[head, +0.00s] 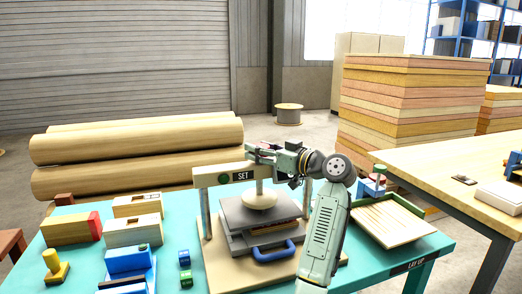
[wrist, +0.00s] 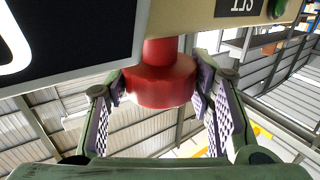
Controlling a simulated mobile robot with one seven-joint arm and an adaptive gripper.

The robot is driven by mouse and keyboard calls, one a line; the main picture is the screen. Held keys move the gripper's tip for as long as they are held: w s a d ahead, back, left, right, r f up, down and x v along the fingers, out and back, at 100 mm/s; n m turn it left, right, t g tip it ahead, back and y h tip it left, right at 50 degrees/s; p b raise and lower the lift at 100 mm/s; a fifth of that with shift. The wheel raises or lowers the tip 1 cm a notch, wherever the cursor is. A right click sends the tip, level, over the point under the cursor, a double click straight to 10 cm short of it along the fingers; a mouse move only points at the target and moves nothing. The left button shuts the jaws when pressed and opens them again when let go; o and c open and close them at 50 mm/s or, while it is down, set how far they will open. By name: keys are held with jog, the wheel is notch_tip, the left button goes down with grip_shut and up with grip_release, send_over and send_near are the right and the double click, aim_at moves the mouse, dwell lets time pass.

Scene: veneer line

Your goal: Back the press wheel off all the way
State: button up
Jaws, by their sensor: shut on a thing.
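The press stands on the teal table, with a pale cross beam (head: 212,176) marked SET, a round pale pressure foot (head: 260,200) below it and grey plates (head: 240,215) under the foot. The foot appears to sit at the top plate; I cannot tell whether they touch. My gripper (head: 262,151) is at the top of the beam. In the wrist view the red press wheel (wrist: 162,82), on a red stem, sits between my fingers (wrist: 160,95), which are shut on it. The wheel is mostly hidden in the head view.
A blue handle (head: 273,252) sticks out at the front of the press. Wooden boxes (head: 135,230) and blue blocks (head: 128,260) stand to the left. A slatted tray (head: 390,222) lies to the right. Veneer rolls (head: 130,160) lie behind the table.

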jog(key=o, duration=1.2)
jog(key=v, duration=1.2)
